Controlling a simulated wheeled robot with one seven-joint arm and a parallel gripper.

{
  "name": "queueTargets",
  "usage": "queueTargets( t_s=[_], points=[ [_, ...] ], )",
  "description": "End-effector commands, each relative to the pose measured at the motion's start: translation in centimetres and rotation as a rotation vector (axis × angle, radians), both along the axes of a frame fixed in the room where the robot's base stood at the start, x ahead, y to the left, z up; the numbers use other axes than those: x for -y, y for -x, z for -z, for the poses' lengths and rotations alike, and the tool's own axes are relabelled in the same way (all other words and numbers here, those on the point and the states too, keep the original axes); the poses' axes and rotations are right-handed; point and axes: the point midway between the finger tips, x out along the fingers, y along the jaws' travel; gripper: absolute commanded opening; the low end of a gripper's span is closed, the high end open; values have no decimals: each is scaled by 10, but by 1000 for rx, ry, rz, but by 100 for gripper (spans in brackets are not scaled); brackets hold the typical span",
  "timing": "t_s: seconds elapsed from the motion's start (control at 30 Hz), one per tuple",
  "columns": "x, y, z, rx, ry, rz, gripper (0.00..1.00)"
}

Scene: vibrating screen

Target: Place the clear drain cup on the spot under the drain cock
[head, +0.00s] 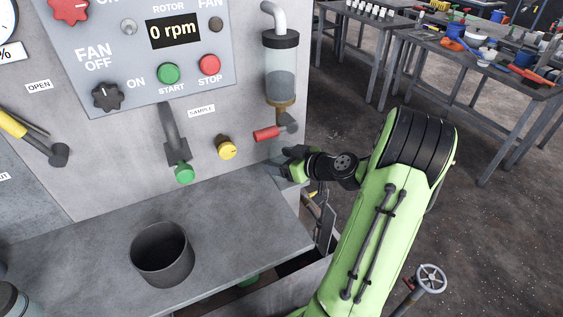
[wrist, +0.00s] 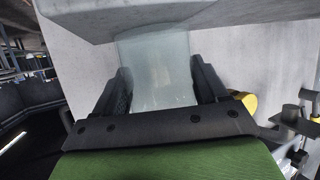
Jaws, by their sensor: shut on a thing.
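The clear drain cup (wrist: 158,70) is pale and see-through. It stands out in the wrist view, between the two dark fingers of my gripper (wrist: 160,88), which is shut on it. In the head view my gripper (head: 284,168) is at the right end of the grey shelf, close to the panel and just below the drain cock (head: 268,132) with its red handle. The cup is hard to make out there. In the wrist view its far end meets the edge of a grey slab (wrist: 150,14); I cannot tell whether they touch.
A dark grey open pot (head: 162,255) stands on the grey shelf (head: 240,215). The glass bowl (head: 281,75) hangs above the cock. A yellow knob (head: 227,148) and a green knob (head: 184,173) stick out left of my gripper. The shelf between pot and gripper is clear.

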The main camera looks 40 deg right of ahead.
Motion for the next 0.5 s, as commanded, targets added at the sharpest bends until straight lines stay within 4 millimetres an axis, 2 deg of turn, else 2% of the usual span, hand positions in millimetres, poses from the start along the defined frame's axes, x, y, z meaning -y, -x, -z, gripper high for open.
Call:
queueTargets(
  t_s=[0.33, 0.37, 0.5],
  points=[
    [0, 0, 6, 1, 3, 0, 43],
    [0, 0, 6, 0, 3, 0, 74],
    [0, 1, 5, 0, 3, 0, 95]
  ],
)
